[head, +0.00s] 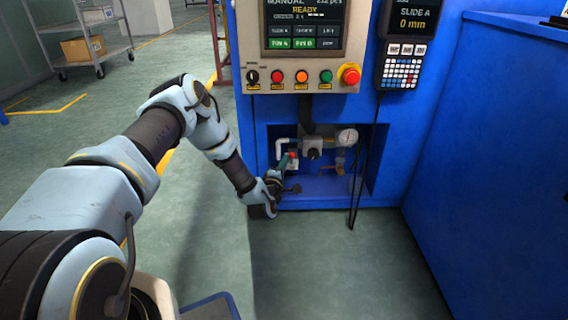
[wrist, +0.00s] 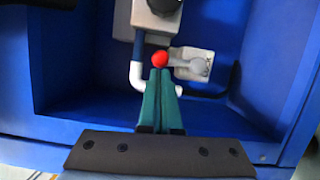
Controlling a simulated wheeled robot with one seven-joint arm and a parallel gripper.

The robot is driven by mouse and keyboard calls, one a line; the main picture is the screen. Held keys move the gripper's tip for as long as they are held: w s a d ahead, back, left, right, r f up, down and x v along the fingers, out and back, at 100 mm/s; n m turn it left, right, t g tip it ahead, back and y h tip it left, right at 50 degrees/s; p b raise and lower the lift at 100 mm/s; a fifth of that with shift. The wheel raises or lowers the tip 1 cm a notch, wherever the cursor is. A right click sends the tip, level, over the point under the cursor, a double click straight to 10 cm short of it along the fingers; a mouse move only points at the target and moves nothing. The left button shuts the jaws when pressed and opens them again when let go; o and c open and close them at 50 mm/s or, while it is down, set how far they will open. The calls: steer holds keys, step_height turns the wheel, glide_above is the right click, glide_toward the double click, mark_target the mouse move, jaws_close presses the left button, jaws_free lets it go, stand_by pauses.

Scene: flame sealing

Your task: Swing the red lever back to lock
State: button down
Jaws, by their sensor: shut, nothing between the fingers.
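The lever's red knob (wrist: 160,58) shows in the wrist view, right at the tips of my gripper (wrist: 160,74). A grey mounting plate (wrist: 207,56) with a pale rounded lever body is just to the right of the knob. My gripper's green fingers are shut together with nothing between them. The fingertips overlap the lower edge of the knob in the picture; I cannot tell whether they touch it. In the head view my gripper (head: 283,163) reaches into the blue recess, and a small red spot of the knob (head: 292,154) shows by its tips.
A black cable (head: 358,190) hangs at right. A button panel (head: 301,78) is above.

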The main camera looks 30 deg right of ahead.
steer(key=shift+s+d+r+m+p, duration=0.15)
steer(key=shift+d+r+m+p, duration=0.15)
steer(key=shift+m+p, duration=0.4)
steer(key=shift+s+d+r+m+g+y+p, duration=0.25)
steer(key=shift+d+m+g+y+p, duration=0.2)
steer(key=shift+m+p, duration=0.5)
steer(key=s+d+f+m+y+p, duration=0.2)
steer(key=d+f+m+y, duration=0.1)
steer(key=m, duration=0.7)
steer(key=shift+s+d+y, duration=0.15)
steer(key=shift+d+y, duration=0.7)
steer(key=shift+d, duration=0.25)
steer(key=shift+d+f, duration=0.1)
steer(key=shift+s, duration=0.1)
steer(key=p+v, duration=0.3)
steer(key=v, duration=0.7)
steer(key=shift+s, duration=0.4)
